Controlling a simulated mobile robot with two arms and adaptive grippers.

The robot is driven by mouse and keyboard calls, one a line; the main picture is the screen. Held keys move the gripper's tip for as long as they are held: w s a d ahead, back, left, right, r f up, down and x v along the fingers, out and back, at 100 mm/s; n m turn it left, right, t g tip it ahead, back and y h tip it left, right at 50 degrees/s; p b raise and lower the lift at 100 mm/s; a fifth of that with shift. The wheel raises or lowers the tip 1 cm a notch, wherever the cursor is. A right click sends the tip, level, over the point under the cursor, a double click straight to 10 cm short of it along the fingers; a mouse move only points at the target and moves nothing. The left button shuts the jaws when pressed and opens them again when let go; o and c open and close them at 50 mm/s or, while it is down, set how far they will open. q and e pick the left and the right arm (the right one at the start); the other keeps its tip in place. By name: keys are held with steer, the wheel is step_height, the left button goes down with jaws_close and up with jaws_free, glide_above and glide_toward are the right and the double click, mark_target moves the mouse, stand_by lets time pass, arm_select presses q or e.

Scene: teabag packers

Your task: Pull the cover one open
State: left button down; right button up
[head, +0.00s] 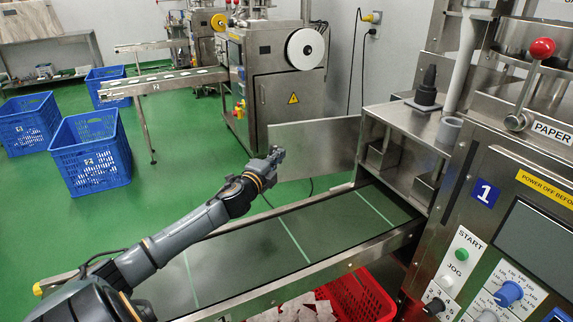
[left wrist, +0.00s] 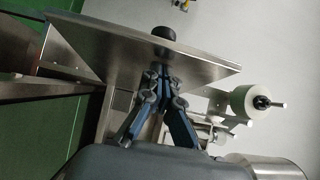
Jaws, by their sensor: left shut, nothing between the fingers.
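The cover, a flat metal panel (head: 325,148), stands out to the left from the steel housing of machine 1. The housing's inside shows to the right of the panel. My left gripper (head: 277,154) is at the panel's left end, on the near side. In the left wrist view, the gripper's blue-grey fingers (left wrist: 161,72) are together and empty, close to the panel (left wrist: 100,52). I cannot tell whether they touch it. A black knob (left wrist: 164,32) shows at the panel's edge, beyond the fingertips. My right gripper is not in view.
A green conveyor (head: 240,252) runs below my left arm into the housing (head: 430,125). A red crate (head: 358,294) with packets is under it. Blue crates (head: 90,152) stand on the floor at left. Another machine (head: 280,88) stands behind the panel.

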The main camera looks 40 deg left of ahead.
arm_select(q)
steer(key=shift+w+a, duration=0.3)
steer(key=shift+a, duration=0.25)
steer(key=shift+w+a, duration=0.3)
steer(key=shift+a, duration=0.2)
